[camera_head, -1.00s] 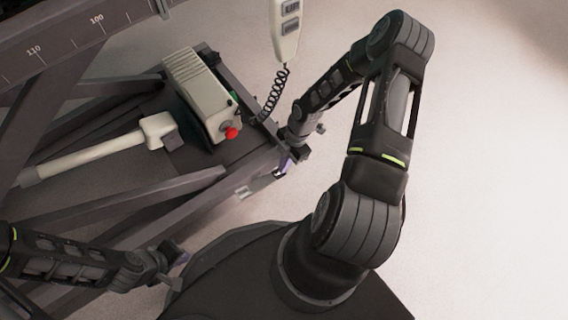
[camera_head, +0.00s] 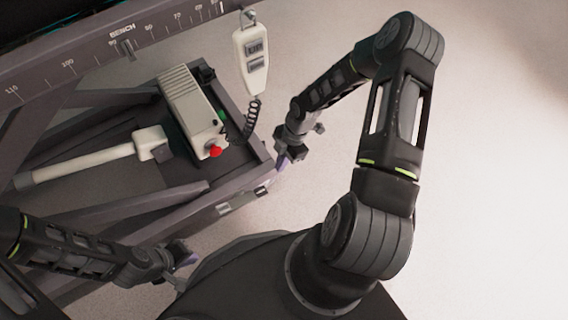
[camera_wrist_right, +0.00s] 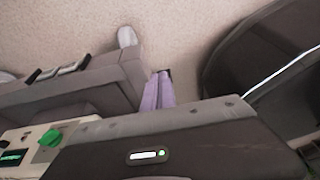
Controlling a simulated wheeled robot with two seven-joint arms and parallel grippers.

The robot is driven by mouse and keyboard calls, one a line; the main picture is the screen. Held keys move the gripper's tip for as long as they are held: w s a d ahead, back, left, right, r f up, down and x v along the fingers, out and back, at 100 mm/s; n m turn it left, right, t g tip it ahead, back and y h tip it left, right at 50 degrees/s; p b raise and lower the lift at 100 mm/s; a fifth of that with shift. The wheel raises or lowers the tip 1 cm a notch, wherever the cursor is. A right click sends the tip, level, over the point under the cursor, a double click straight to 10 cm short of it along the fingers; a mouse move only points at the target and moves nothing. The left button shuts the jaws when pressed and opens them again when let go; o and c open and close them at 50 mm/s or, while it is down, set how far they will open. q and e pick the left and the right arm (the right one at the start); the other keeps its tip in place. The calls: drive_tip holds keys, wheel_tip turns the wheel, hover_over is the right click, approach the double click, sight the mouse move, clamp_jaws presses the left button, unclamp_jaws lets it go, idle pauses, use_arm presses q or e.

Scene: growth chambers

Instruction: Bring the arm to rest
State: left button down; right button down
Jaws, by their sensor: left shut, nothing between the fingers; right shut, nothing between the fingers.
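My right arm reaches in at the right of the head view, and its right gripper (camera_head: 281,162) points down beside the right end of the bench's lower frame. Its purple fingers (camera_wrist_right: 158,92) lie together in the right wrist view, with nothing between them. Whether they touch the frame is unclear. My left gripper (camera_head: 188,258) is at the lower left of the head view, shut and empty, below the lower frame and close to my own base.
A dark bench frame (camera_head: 165,216) with a ruled rail (camera_head: 145,32) fills the left. It carries a beige control box (camera_head: 190,100) with a red button (camera_head: 215,151) and a pale actuator (camera_head: 88,163). A handset (camera_head: 251,55) hangs on a coiled cord. The floor (camera_head: 490,180) at right is clear.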

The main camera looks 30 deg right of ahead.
idle(0.5)
